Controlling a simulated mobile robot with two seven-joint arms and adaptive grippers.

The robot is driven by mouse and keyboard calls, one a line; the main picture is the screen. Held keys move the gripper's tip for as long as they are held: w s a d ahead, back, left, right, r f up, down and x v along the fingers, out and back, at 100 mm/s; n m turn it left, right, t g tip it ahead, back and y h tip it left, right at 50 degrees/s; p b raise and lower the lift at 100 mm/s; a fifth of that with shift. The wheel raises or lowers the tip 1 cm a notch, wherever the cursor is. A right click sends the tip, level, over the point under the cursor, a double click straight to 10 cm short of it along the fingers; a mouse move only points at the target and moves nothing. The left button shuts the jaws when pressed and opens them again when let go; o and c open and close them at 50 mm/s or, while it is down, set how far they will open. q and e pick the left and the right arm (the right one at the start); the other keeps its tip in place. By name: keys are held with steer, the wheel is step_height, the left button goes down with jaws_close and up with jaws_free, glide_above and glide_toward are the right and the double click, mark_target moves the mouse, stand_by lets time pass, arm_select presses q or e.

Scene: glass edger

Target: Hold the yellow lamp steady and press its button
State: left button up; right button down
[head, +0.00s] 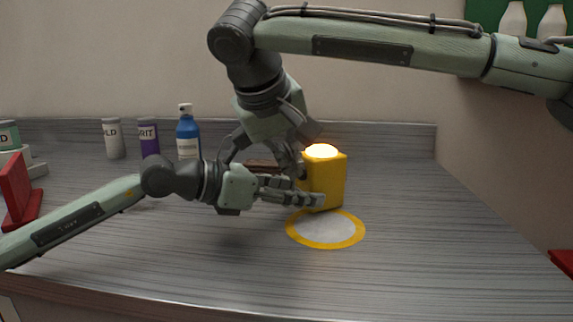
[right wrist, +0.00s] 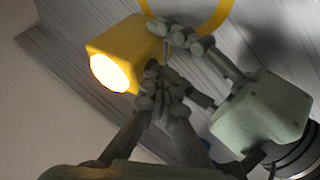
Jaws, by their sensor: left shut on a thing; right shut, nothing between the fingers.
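The yellow lamp (head: 328,178) is a box with a glowing round top (head: 321,151). It is at the back edge of a yellow-rimmed white disc (head: 325,230); I cannot tell whether its base rests there. My left gripper (head: 314,198) is shut on the lamp's lower left part. My right gripper (head: 297,170) points down, shut and empty, close beside the lamp's left side; contact is unclear. In the right wrist view the lamp (right wrist: 128,45) shows its lit dome (right wrist: 110,72), with my right fingers (right wrist: 158,88) close beside it. No separate button is discernible.
A blue bottle (head: 188,135), a purple container (head: 149,138) and a grey container (head: 114,138) stand at the back left. A red object (head: 17,190) is at the far left.

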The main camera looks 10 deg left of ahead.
steer(key=shift+w+d, duration=0.3)
steer(key=shift+d, duration=0.2)
steer(key=v, duration=1)
steer(key=shift+a, duration=0.25)
steer(key=shift+s+r, duration=0.1)
steer(key=shift+s+a, duration=0.25)
steer(key=shift+a, duration=0.3)
